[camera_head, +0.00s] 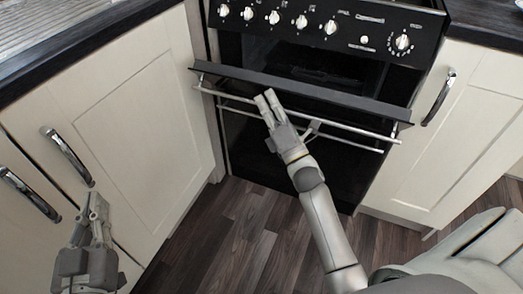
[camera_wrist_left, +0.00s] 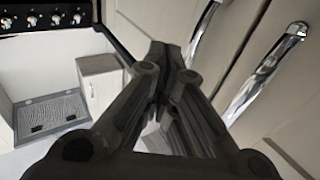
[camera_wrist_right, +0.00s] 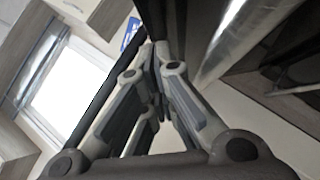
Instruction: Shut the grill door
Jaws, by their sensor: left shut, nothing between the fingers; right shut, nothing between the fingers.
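The grill door (camera_head: 305,90) is a dark panel below the cooker's knobs. It is tilted out from the cooker, with a dark gap above it, and has a silver bar handle (camera_head: 355,130) along its front. My right gripper (camera_head: 268,98) is shut and empty, with its fingertips at the front of the door near the bar; I cannot tell whether they touch. In the right wrist view a silver bar (camera_wrist_right: 245,38) runs close beside the shut fingers (camera_wrist_right: 152,55). My left gripper (camera_head: 95,200) is shut and empty, low at the left by the cupboards, and shows in its wrist view (camera_wrist_left: 167,55).
The black cooker (camera_head: 300,185) has a row of knobs (camera_head: 300,22) on top and a second rail below the grill door. Cream cupboards with silver handles stand at left (camera_head: 140,130) and right (camera_head: 460,130). Dark wood floor (camera_head: 215,235) lies clear in front.

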